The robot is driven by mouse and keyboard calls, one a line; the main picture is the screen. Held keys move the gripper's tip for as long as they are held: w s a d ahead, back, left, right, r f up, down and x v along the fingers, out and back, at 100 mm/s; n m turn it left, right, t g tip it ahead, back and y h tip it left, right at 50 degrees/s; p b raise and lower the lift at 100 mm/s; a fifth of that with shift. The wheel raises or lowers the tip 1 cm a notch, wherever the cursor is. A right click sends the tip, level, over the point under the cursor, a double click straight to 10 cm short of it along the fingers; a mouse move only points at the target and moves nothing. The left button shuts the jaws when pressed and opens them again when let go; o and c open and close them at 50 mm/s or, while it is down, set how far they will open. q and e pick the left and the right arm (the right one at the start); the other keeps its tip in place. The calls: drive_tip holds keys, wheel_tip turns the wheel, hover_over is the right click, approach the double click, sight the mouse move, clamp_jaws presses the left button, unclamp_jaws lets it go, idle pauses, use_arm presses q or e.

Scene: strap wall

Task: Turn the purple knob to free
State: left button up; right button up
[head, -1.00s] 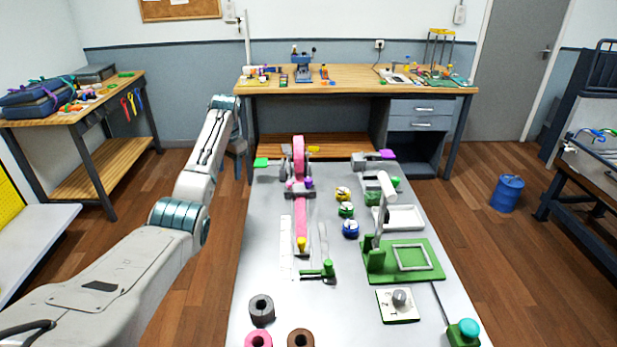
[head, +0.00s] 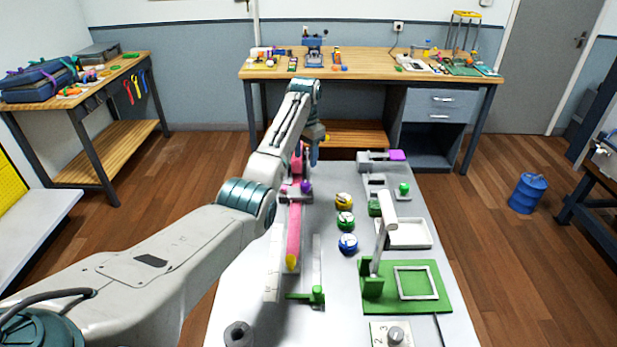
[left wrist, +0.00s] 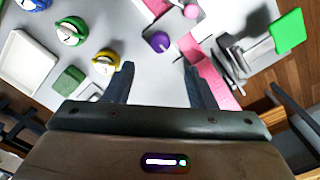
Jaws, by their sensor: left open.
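The small purple knob (head: 306,186) sits on the grey clamp across the pink strap (head: 293,235), on the grey table. In the left wrist view the knob (left wrist: 159,42) lies just beyond the fingertips, roughly centred between them, with the pink strap (left wrist: 218,82) to its right. My left gripper (head: 315,155) is over the far part of the strap and hides some of it. In the left wrist view the gripper (left wrist: 158,78) is open with nothing between its fingers. The knob's setting is too small to read. My right gripper is out of view.
Yellow, green and blue round knobs (head: 347,243) stand right of the strap. A green plate (head: 425,301) with a frame and upright lever is nearer right. A green-handled lever (head: 316,295) is near the strap's front end. A green flag-like tab (left wrist: 288,32) shows at right in the wrist view.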

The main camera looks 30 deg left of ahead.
sight(305, 183)
use_arm(q)
wheel_tip(305, 183, down, 3)
drive_tip(key=shift+s+r+p, duration=0.15)
drive_tip(key=shift+p, duration=0.25)
wheel_tip(305, 183, down, 6)
drive_tip(key=shift+p, duration=0.55)
drive_tip(key=shift+f, duration=0.7)
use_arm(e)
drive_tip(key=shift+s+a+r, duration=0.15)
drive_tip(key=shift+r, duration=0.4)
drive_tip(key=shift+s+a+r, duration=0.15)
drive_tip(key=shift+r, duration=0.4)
use_arm(q)
drive_tip(key=shift+c, duration=0.8)
drive_tip(key=c, duration=0.8)
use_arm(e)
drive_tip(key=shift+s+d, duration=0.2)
